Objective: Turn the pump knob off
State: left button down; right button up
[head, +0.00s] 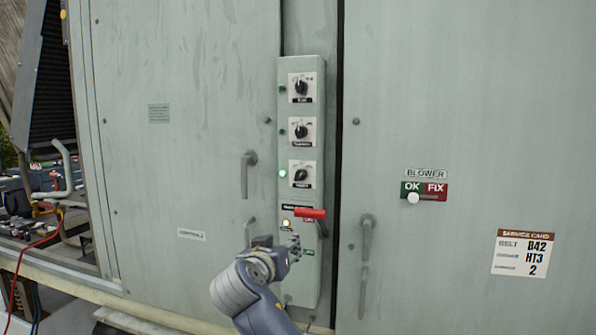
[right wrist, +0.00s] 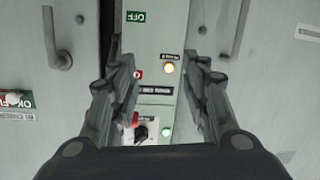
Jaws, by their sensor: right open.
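A narrow grey control panel (head: 298,75) has three black rotary knobs, one above another; their labels are too small to read, so I cannot tell which is the pump's. The top knob (head: 301,87) and middle knob (head: 301,131) have dark lamps beside them. The lowest knob (head: 301,175) has a lit green lamp (head: 283,173). This knob (right wrist: 140,132) appears partly hidden behind my gripper in the upside-down right wrist view. My right gripper (head: 288,248) is open and empty, in front of the panel's lower part, below the knobs; its fingers (right wrist: 160,80) are spread apart.
A red-handled lever (head: 310,213) sticks out below the knobs, near a lit amber lamp (head: 286,223). Door handles (head: 248,172) and (head: 366,225) flank the panel. A blower slider (head: 413,198) and service card (head: 522,254) are on the right door. Space before the upper panel is clear.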

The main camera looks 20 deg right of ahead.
aim_at(299, 178)
notch_tip(299, 178, up, 14)
jog(key=s+m+t+h, duration=0.1)
jog(key=s+m+h, duration=0.1)
jog(key=s+m, duration=0.1)
jog(key=p+x, duration=0.1)
jog(key=x, duration=0.2)
jog(key=p+x, duration=0.2)
jog(key=x, duration=0.1)
jog(key=p+x, duration=0.2)
jog(key=x, duration=0.1)
jog(key=shift+w+r, duration=0.2)
jog(key=shift+r, duration=0.1)
jog(key=shift+w+d+f, duration=0.15)
jog(key=shift+w+d, duration=0.15)
jog(key=shift+w, duration=0.15)
grip_shut()
